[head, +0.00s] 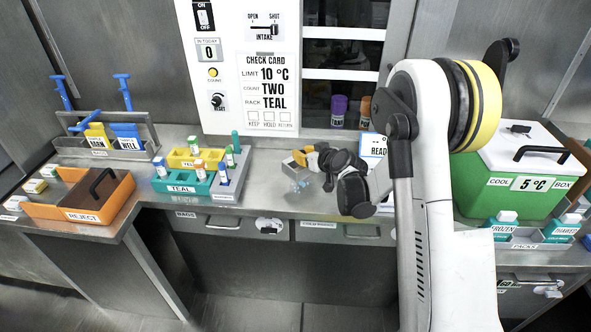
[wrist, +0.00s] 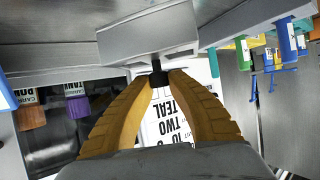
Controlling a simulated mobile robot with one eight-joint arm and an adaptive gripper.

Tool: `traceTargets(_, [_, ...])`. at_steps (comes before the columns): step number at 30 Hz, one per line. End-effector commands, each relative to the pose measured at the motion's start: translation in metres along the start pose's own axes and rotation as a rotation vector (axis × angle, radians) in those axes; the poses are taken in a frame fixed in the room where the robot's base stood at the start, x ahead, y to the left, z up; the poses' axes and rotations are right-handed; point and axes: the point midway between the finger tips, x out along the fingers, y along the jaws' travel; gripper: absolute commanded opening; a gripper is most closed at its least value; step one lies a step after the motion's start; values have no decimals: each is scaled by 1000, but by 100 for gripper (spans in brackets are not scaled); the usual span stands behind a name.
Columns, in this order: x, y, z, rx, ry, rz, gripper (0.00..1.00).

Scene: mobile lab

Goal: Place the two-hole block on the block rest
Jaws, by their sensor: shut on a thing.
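My gripper (head: 302,158) is above the counter, right of the vial racks in the head view. In the wrist view its yellow fingers (wrist: 160,79) are closed on a small black knob. The knob meets a plain grey block (wrist: 148,38), which I take to be the two-hole block. In the head view this grey block (head: 290,168) shows in part beside the fingertips. I cannot single out the block rest.
A teal rack (head: 183,188), a yellow rack (head: 183,161) and a grey vial stand (head: 225,190) are left of my gripper. The orange reject tray (head: 118,203) is farther left. A green cool box (head: 490,190) is at right. Counter (head: 262,190) between stand and gripper is bare.

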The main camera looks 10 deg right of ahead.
Motion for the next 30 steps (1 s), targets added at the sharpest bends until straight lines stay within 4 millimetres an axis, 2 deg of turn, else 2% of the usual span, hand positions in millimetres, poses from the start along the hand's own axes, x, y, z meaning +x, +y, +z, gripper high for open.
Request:
traceTargets(3, [20, -11, 5, 0, 2, 0, 0])
traceTargets(10, [31, -17, 9, 1, 1, 1, 0])
traceTargets(16, [44, -17, 36, 1, 1, 1, 0])
traceTargets(18, [46, -17, 42, 1, 1, 1, 0])
traceTargets(29, [47, -17, 44, 1, 1, 1, 0])
traceTargets(30, [47, -17, 45, 1, 0, 1, 26])
